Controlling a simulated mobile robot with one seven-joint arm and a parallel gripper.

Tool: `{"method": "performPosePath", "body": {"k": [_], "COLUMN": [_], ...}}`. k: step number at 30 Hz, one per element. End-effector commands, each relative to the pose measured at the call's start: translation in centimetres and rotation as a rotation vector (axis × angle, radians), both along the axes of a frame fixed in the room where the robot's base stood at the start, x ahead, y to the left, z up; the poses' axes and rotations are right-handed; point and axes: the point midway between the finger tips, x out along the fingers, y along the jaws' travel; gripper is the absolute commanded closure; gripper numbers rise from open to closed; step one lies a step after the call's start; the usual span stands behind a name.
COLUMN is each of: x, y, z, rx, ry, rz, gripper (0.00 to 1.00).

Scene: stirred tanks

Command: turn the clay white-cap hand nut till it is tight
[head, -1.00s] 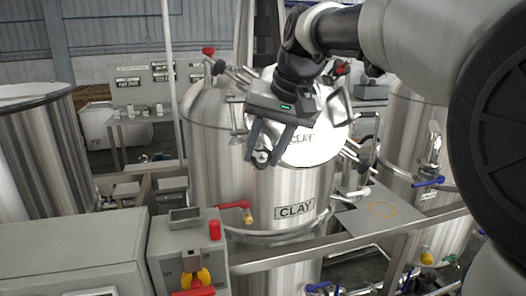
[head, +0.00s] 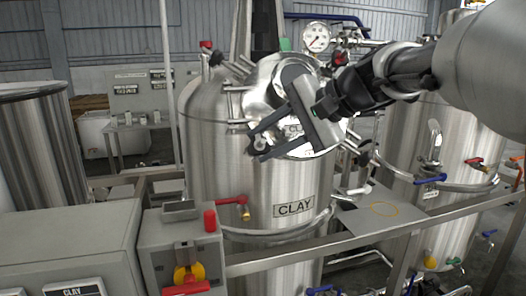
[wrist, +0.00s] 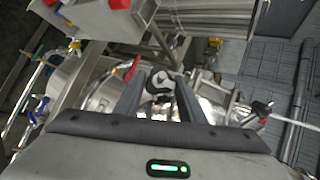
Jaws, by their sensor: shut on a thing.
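The clay tank (head: 230,170) is a steel vessel with a "CLAY" label (head: 294,208) on its front. Its round hatch door (head: 262,98) sits high on the front, partly hidden by my gripper. My gripper (head: 257,145) reaches in from the right, its two fingers pointing left and slightly down. The fingers are shut on the white-cap hand nut (head: 261,146) at the hatch's lower left edge. In the wrist view the nut's pale cap (wrist: 161,77) shows between the two fingertips. How tight the nut sits cannot be told.
A red-handled valve (head: 232,201) sticks out below the hatch. A pressure gauge (head: 316,37) stands above the tank. A steel rail (head: 280,258) and a grey control box (head: 180,245) with a red button are in front. Another tank (head: 400,150) stands at the right.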

Motion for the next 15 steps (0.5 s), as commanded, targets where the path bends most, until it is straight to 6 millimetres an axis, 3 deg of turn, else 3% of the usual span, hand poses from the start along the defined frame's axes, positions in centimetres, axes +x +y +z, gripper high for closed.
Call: {"method": "performPosePath", "body": {"k": [15], "x": [-0.43], "y": [-0.07], "z": [-1.15], "rx": [0.401], "ry": [0.107], "rz": [-0.249], "gripper": [0.86]}}
